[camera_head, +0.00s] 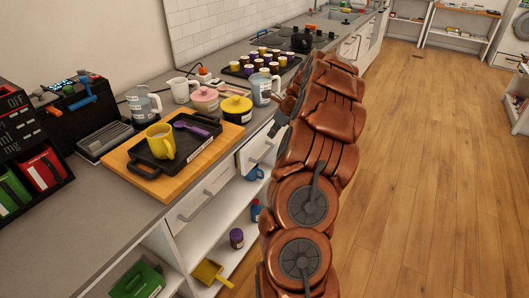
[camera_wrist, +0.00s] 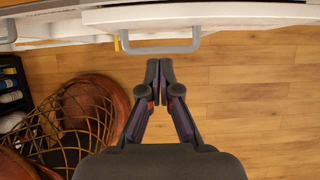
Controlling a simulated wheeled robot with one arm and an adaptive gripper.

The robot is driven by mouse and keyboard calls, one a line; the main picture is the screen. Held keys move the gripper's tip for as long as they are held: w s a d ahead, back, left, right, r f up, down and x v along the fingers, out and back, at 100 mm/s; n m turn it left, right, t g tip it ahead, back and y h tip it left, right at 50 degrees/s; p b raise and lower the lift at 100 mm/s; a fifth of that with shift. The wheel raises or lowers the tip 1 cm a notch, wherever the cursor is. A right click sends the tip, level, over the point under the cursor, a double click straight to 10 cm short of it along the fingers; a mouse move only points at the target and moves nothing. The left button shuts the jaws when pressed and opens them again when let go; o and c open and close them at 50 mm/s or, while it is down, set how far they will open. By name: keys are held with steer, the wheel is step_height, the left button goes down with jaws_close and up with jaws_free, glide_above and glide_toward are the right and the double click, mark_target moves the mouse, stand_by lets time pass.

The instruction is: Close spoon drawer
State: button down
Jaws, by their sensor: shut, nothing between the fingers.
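A white drawer front (camera_wrist: 215,14) with a grey bar handle (camera_wrist: 160,48) spans the top of the wrist view. It stands out past the neighbouring front at the left, so it looks partly open. Its inside is hidden. My gripper (camera_wrist: 160,66) is shut and empty, with its fingertips just short of the handle; contact cannot be told. In the head view, my arm hides most of the gripper, beside a white drawer (camera_head: 258,150) under the counter. Another white drawer (camera_head: 203,200) with a grey handle is nearer. I cannot tell from the frames which drawer holds spoons.
The grey counter (camera_head: 140,218) holds a wooden board (camera_head: 178,188) with a black tray, yellow mug and purple spoon. Pots, jars and cups stand farther back. Open shelves below hold a yellow dustpan (camera_head: 211,273). The wooden floor (camera_head: 430,170) at right is clear.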

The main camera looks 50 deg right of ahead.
mark_target(257, 152)
steer(key=s+f+t+y+b, duration=0.1)
steer(key=s+f+t+b, duration=0.25)
steer(key=b, duration=0.85)
steer(key=shift+t, duration=0.25)
steer(key=x, duration=0.9)
steer(key=shift+w+a+r+b, duration=0.15)
steer(key=shift+w+r+b, duration=0.1)
steer(key=shift+w+b, duration=0.1)
